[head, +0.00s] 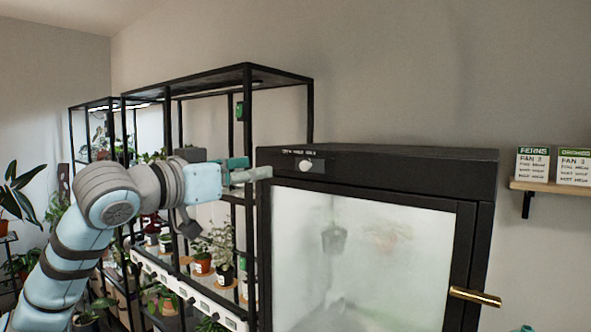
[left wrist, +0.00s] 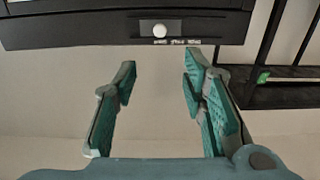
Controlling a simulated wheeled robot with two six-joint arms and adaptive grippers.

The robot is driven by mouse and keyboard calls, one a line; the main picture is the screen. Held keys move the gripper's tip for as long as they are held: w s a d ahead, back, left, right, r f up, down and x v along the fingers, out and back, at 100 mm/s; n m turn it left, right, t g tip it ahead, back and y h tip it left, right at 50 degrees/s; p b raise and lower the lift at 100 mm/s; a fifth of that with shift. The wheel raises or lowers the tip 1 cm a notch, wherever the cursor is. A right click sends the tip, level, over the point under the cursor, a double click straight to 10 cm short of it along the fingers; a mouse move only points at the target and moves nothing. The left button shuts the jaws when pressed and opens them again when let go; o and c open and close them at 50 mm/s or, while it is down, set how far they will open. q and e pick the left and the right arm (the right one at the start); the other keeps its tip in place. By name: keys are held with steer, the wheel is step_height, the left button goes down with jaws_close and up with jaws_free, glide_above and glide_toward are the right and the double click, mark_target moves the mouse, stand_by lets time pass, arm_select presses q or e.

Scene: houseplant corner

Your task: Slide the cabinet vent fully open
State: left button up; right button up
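The black cabinet (head: 380,162) has a dark top panel with a small slot plate. A round white vent knob (head: 305,165) sits on that plate, below small white lettering. In the left wrist view the knob (left wrist: 160,31) lies ahead of the fingertips, roughly centred between them. My left gripper (head: 256,171) is open and empty, just left of the cabinet's front top corner and apart from the knob. Its two teal-padded fingers (left wrist: 160,70) are spread wide. A small teal bit at the head view's bottom right edge may be my right gripper; too little shows to tell.
The cabinet's misty glass door (head: 370,260) is closed, with a brass handle (head: 474,297) at right. Black shelving (head: 247,130) with several potted plants stands behind my left arm. A wall shelf (head: 550,187) with two labelled cards is at right.

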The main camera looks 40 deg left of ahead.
mark_target(303, 165)
arm_select(q)
steer(key=w+p, duration=0.6)
steer(key=w, duration=0.8)
steer(key=shift+w+p, duration=0.25)
steer(key=shift+p, duration=0.1)
steer(key=shift+a+f, duration=0.15)
steer(key=shift+w, duration=0.1)
jaws_close()
